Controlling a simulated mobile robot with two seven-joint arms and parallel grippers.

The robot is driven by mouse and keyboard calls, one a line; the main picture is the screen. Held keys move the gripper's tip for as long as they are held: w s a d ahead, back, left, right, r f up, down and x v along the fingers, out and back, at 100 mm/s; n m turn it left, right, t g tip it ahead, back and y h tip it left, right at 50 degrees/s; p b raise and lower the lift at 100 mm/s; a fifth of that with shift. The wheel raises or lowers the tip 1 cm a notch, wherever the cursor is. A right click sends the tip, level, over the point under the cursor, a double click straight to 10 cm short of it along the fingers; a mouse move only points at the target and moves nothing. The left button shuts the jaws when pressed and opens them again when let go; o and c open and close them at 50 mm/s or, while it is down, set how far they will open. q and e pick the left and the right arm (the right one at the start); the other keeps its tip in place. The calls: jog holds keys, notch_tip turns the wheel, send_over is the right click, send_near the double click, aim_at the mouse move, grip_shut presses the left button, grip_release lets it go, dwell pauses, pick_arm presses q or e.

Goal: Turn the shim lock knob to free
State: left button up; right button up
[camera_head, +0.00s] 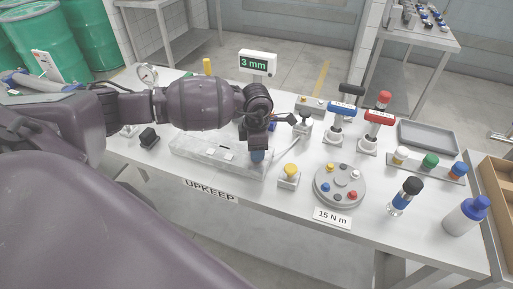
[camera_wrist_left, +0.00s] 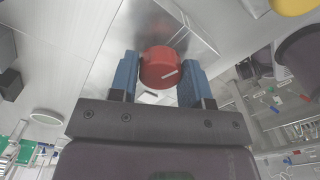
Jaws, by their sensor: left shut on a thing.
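My left gripper (camera_head: 257,155) reaches down over the right end of a clear box on the bench in the head view. In the left wrist view my left gripper (camera_wrist_left: 160,78) has its blue fingers on both sides of a round red knob (camera_wrist_left: 158,64), and it is shut on it. A short white line on the knob's face points right and slightly up. The knob sits on a shiny metal surface (camera_wrist_left: 150,22). In the head view the knob is hidden behind the gripper. My right gripper is not in view.
The clear box (camera_head: 205,153) lies under my left forearm. A yellow-topped button (camera_head: 290,171) and a round grey turntable (camera_head: 340,190) stand to the right. A display (camera_head: 257,63) reads 3 mm. A blue-capped bottle (camera_head: 464,217) stands front right.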

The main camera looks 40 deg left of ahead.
pick_arm(q)
jog(key=shift+n, duration=1.9)
jog(key=o, duration=0.9)
notch_tip(320, 180, up, 11)
jog(key=shift+f, duration=0.1)
